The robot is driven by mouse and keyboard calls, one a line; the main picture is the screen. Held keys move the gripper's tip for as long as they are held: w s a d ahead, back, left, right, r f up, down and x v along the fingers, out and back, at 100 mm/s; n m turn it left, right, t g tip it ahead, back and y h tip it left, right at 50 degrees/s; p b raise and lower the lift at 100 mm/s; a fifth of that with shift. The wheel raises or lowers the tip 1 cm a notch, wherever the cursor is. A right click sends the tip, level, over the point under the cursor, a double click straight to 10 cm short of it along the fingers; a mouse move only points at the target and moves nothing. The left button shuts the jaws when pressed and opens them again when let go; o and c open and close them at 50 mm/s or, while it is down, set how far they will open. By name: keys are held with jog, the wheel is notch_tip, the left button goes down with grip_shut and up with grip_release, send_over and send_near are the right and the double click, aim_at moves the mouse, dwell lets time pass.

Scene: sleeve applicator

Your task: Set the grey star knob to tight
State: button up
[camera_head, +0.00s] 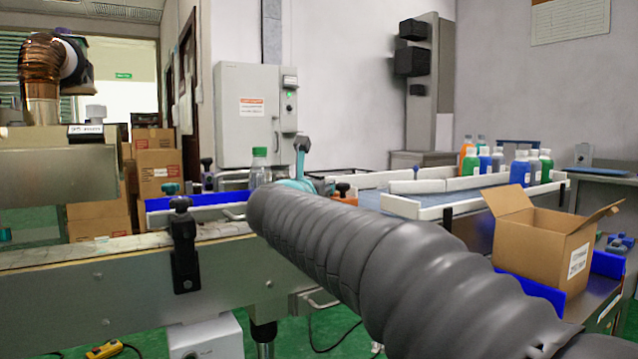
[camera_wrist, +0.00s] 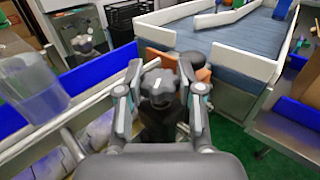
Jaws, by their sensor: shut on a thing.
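The dark grey star knob (camera_wrist: 159,84) stands between the two fingers of my gripper (camera_wrist: 161,93) in the wrist view. The fingers are closed in on it from left and right, and its lobed top shows between them. The knob's lower part is mostly hidden by my gripper. I cannot read any tight mark or the knob's setting. In the head view, my grey arm covers the knob, and only a teal and grey part of my gripper (camera_head: 301,158) shows beyond the arm.
A black knob with an orange base (camera_wrist: 195,66) is close behind the held knob. A clear bottle (camera_wrist: 32,88) stands to the left on the conveyor. Another black knob on a bracket (camera_head: 184,240) is on the conveyor's near side. An open cardboard box (camera_head: 545,245) sits right.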

jog(key=m+g+h+p, duration=0.1)
jog(key=m+h, duration=0.1)
jog(key=h, duration=0.1)
jog(key=m+g+h, duration=0.2)
jog(key=h, duration=0.1)
jog(key=shift+m+h+p, duration=0.3)
jog(key=shift+m+p, duration=0.05)
jog(key=shift+m, duration=0.05)
jog(key=shift+g+h, duration=0.3)
jog(key=o, duration=0.9)
jog(key=v, duration=1.2)
jog(key=shift+d, duration=0.1)
